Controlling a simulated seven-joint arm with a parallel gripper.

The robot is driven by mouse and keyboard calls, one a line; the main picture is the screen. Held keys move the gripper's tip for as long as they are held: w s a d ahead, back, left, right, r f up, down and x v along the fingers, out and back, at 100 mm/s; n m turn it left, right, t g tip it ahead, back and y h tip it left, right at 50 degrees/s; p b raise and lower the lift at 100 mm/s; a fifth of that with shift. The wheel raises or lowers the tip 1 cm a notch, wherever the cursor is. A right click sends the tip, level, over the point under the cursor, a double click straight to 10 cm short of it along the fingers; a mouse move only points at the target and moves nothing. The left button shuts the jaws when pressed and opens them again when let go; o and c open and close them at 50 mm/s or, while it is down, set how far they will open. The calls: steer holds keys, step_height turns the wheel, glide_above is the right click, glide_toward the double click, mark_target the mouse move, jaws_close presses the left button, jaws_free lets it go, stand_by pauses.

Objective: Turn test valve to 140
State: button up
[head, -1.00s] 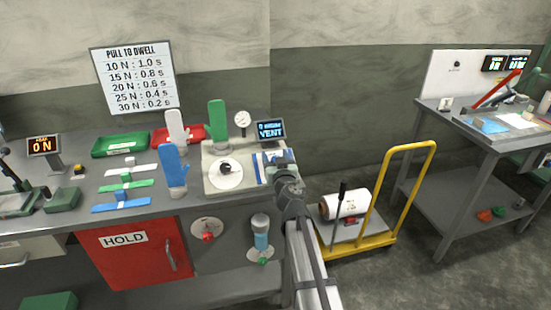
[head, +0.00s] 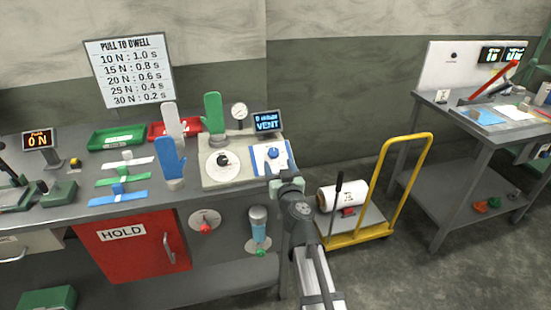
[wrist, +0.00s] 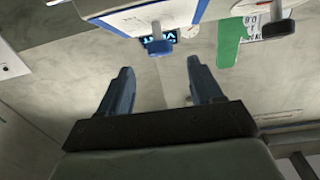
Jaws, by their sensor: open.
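A grey test panel (head: 212,184) on the bench holds two round controls. A black knob (head: 223,160) sits on a white dial; it also shows in the wrist view (wrist: 280,28). A blue knob (head: 272,153) sits on a white plate with blue edges to its right, and shows in the wrist view (wrist: 158,42). I cannot read which is the test valve. A small display (head: 267,123) reads VENT. My gripper (wrist: 160,70) is open and empty, its fingers apart from both knobs. In the head view it is just in front of the panel's right edge.
A round gauge (head: 239,112) and a green glove form (head: 213,112) stand behind the dial. A blue glove form (head: 171,158) stands left of the panel. A yellow cart (head: 350,235) stands on the floor right of the bench.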

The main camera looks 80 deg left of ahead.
steer(key=d, duration=0.4)
steer(key=shift+s, duration=0.1)
steer(key=w+t, duration=0.2)
steer(key=w, duration=1.1)
steer(key=n+g+h, duration=0.1)
steer(key=n+g, duration=0.6)
steer(key=g, duration=0.2)
glide_toward(275, 153)
steer(key=x, duration=1.1)
